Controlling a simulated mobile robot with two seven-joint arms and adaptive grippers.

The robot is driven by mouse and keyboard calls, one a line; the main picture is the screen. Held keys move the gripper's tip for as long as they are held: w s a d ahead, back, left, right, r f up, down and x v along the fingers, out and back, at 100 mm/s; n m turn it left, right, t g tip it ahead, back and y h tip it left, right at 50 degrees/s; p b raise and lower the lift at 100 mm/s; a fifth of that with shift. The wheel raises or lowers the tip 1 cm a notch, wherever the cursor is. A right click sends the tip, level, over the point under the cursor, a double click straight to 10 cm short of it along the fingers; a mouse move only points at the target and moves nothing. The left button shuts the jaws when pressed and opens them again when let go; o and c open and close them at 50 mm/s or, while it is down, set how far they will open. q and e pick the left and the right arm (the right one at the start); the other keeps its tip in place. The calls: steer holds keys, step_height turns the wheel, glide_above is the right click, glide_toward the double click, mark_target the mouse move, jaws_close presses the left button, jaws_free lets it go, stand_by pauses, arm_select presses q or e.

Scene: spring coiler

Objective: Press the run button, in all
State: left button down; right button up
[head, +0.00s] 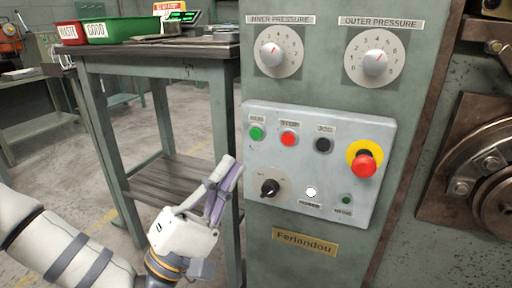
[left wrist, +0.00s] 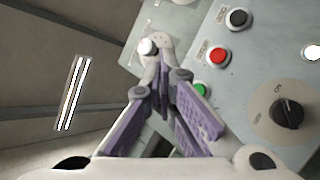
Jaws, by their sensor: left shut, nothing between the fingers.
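The green run button (head: 257,133) is at the upper left of the grey control panel (head: 335,124), under a small label that is hard to read. In the left wrist view the green button (left wrist: 200,89) shows just right of my fingertips, with a visible gap sideways. My left gripper (head: 230,165) is shut and empty, its purple fingers pointing up, below and left of the green button in the head view. In the left wrist view the fingertips (left wrist: 162,72) meet in front of the panel edge. I cannot tell how far they are from the panel. My right gripper is not in view.
The red stop button (head: 289,138), a black button (head: 323,145), a red emergency knob on yellow (head: 363,164) and a black rotary switch (head: 270,188) share the panel. Two pressure dials (head: 279,52) are above. A workbench (head: 150,52) stands to the left, close to the machine.

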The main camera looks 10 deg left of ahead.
mark_target(256, 134)
arm_select(q)
steer(key=shift+w+d+b, duration=0.3)
steer(key=shift+w+b, duration=0.4)
steer(key=shift+w, duration=0.75)
steer(key=shift+w+d+b, duration=0.25)
steer(key=shift+w+b, duration=0.4)
steer(key=shift+w, duration=0.8)
steer(key=shift+w+d+b, duration=0.3)
steer(key=shift+w+b, duration=0.4)
steer(key=shift+w, duration=0.75)
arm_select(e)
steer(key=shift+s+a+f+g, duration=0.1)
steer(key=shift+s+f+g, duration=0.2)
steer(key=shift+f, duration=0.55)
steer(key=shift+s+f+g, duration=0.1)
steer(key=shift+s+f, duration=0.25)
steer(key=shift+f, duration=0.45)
arm_select(q)
steer(key=shift+w+d, duration=0.1)
steer(key=shift+w, duration=0.3)
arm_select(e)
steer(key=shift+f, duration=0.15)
